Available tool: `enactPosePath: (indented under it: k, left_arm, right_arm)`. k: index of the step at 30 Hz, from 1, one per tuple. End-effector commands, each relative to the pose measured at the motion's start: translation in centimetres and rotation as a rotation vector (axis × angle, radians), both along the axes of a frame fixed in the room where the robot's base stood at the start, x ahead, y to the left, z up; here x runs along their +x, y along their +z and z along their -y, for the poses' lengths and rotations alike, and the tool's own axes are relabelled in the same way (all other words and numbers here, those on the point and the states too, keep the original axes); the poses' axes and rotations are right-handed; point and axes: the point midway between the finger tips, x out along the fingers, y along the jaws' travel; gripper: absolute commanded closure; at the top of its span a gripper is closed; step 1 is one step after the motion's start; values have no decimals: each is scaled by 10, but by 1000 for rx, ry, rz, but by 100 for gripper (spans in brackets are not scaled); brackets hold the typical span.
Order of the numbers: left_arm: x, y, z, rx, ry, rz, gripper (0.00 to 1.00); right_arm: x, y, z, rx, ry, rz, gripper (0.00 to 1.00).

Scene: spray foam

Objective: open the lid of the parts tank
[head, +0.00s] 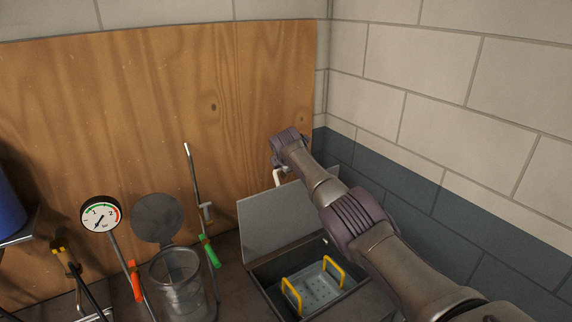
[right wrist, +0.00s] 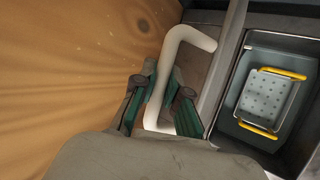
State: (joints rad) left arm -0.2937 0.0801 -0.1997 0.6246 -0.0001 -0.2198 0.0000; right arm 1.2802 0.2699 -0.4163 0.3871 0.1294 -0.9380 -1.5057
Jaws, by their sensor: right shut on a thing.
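The parts tank (head: 258,274) stands at the bottom of the head view. Its grey lid (head: 280,222) is raised at the back, so the inside is exposed. The tank also shows in the right wrist view (right wrist: 237,95), with the lid seen nearly edge-on. My right arm reaches over the tank from the lower right. My right gripper (right wrist: 160,105) is shut on a white bent handle (right wrist: 183,38) behind the lid. In the head view my wrist hides most of the fingers. My left gripper is not in view.
A perforated basket (head: 318,286) with yellow handles sits inside the tank. Left of it are a glass jar (head: 178,285), a green-handled tool (head: 211,252) and a pressure gauge (head: 101,214). A wooden board (head: 160,110) stands close behind, and a block wall (head: 430,110) is right.

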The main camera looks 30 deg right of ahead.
Motion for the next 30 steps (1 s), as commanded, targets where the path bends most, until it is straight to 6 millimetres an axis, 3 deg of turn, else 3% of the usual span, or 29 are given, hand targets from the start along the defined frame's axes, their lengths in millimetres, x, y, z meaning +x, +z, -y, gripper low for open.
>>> enactPosePath:
  k: [8,9,13,30]
  left_arm:
    - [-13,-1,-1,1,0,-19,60]
    - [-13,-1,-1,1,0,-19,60]
    - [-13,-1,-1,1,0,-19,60]
    - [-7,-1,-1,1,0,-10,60]
  right_arm:
    - [-1,-4,0,2,-1,-9,100]
    - [-1,-4,0,2,-1,-9,82]
    - [-1,-3,0,1,-1,-7,61]
    - [-7,8,-4,1,0,-1,61]
